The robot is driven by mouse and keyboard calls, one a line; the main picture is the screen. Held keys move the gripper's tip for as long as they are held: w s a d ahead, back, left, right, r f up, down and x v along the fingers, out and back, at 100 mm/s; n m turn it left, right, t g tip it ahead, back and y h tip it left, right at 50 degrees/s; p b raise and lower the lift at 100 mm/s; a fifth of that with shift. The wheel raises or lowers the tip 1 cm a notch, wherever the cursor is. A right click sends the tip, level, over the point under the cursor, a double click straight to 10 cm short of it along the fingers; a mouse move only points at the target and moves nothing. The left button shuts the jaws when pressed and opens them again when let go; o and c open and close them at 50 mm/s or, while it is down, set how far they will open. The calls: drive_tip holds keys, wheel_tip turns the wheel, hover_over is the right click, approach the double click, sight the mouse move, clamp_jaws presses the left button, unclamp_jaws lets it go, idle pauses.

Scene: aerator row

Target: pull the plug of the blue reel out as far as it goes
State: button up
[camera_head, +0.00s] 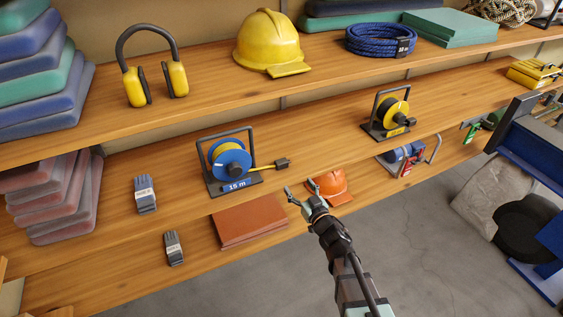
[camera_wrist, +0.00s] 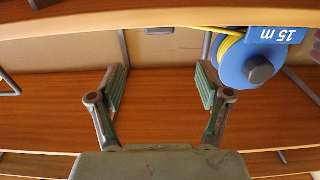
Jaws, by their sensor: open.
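The blue reel (camera_head: 231,163) with yellow cable stands in a black frame on the middle shelf, above a blue "15 m" label. A short yellow cable (camera_head: 262,168) runs right from it to a dark plug (camera_head: 282,163). The wrist view shows the blue reel (camera_wrist: 250,66) inverted at upper right, with the cable leading left to a small dark piece, apparently the plug (camera_wrist: 160,30). My gripper (camera_head: 300,194) is open and empty, below and slightly right of the plug, apart from it. Its spread fingers also show in the wrist view (camera_wrist: 163,82).
A second reel, yellow and black (camera_head: 393,112), stands farther right. The upper shelf edge (camera_head: 200,122) runs above the reels.

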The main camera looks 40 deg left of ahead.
sight(283, 164)
drive_tip(key=p+x, duration=0.1)
drive_tip(key=x, duration=1.3)
drive_tip(key=shift+w+p, duration=0.1)
drive_tip(key=shift+p, duration=0.25)
clamp_jaws()
